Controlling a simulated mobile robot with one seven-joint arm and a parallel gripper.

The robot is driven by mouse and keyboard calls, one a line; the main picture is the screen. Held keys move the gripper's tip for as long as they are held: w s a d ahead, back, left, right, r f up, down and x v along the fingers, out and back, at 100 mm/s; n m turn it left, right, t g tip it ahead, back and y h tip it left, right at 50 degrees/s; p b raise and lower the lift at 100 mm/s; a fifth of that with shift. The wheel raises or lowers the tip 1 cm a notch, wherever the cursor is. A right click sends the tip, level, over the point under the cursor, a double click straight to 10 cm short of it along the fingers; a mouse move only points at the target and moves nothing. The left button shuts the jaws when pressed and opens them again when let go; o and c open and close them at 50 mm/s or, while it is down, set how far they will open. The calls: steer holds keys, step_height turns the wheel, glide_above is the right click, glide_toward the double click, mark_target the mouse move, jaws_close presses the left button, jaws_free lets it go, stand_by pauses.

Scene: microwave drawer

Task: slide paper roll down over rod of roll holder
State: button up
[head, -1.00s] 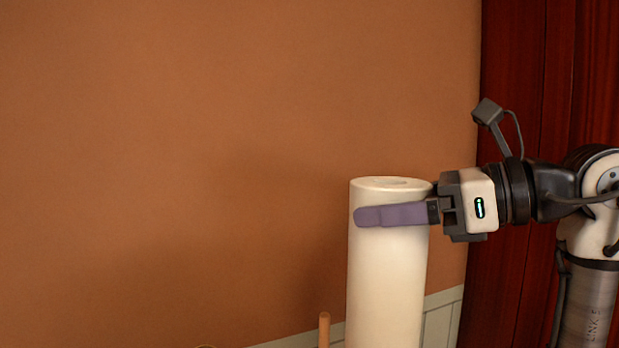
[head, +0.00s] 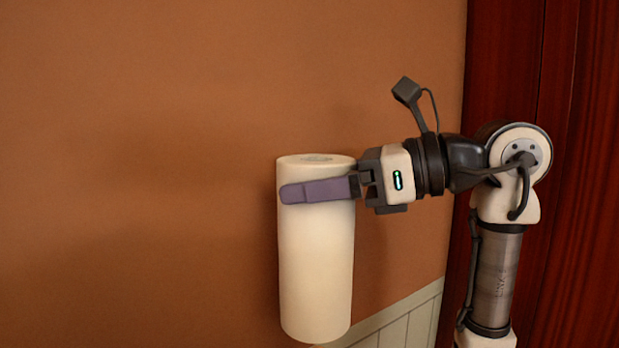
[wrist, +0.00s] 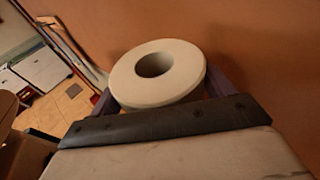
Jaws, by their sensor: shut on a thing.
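The white paper roll (head: 316,260) hangs upright in the head view, with its whole length and lower end in sight. My gripper (head: 318,190) is shut around the roll near its top, with one purple finger across the near side. In the wrist view the roll's top (wrist: 187,80) shows with the open core hole, between the purple fingers of my gripper (wrist: 160,95). I cannot see the rod or the roll holder in either view now; the roll may hide them, or they may lie below the picture.
An orange-brown wall (head: 130,170) stands behind the roll, with pale green panelling (head: 400,320) low at the right. A dark red wooden panel (head: 570,180) is at the right. The wrist view shows floor (wrist: 68,105) and furniture far below left. The air left of the roll is clear.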

step_height(320, 180, down, 3)
steer(key=shift+s+b, duration=0.1)
steer(key=shift+b, duration=1.1)
step_height(320, 180, down, 25)
steer(key=b, duration=1.8)
steer(key=shift+r+b, duration=0.2)
steer(key=shift+b, duration=0.1)
steer(key=shift+d, duration=0.1)
steer(key=o, duration=1.3)
